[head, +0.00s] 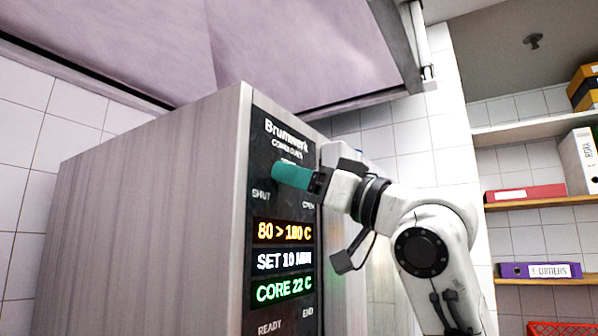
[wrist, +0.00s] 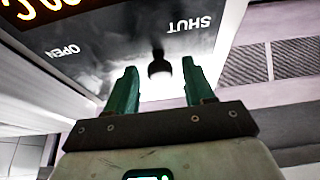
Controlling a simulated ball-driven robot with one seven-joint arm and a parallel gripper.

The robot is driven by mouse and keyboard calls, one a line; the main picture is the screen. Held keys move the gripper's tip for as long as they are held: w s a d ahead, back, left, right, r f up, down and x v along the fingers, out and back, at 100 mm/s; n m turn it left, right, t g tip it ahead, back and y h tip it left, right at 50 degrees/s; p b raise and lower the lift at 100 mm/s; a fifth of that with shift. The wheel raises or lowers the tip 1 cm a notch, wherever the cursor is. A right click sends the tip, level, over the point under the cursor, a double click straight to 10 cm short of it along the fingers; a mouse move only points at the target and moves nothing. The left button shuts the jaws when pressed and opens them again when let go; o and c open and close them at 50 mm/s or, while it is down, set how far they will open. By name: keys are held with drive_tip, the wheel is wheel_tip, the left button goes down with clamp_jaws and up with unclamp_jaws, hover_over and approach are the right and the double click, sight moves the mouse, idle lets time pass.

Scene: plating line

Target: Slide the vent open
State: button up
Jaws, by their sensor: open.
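The vent control is a dark round knob (wrist: 159,69) with a bright lower end, standing out from the black panel (wrist: 110,35) in the wrist view. It sits closer to the SHUT label (wrist: 190,25) than to the OPEN label (wrist: 62,52). My gripper (wrist: 160,80) is open, its two green fingers on either side of the knob, with a visible gap to each. In the head view my gripper (head: 280,174) is at the oven panel, above the SHUT (head: 261,196) and OPEN (head: 308,205) labels. The knob is hidden there.
The tall steel oven (head: 150,200) has lit displays (head: 284,261) below my gripper. A pale hood (head: 250,40) hangs above.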

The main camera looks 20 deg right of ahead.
drive_tip(key=shift+c, duration=0.5)
clamp_jaws()
drive_tip(key=shift+w, duration=0.1)
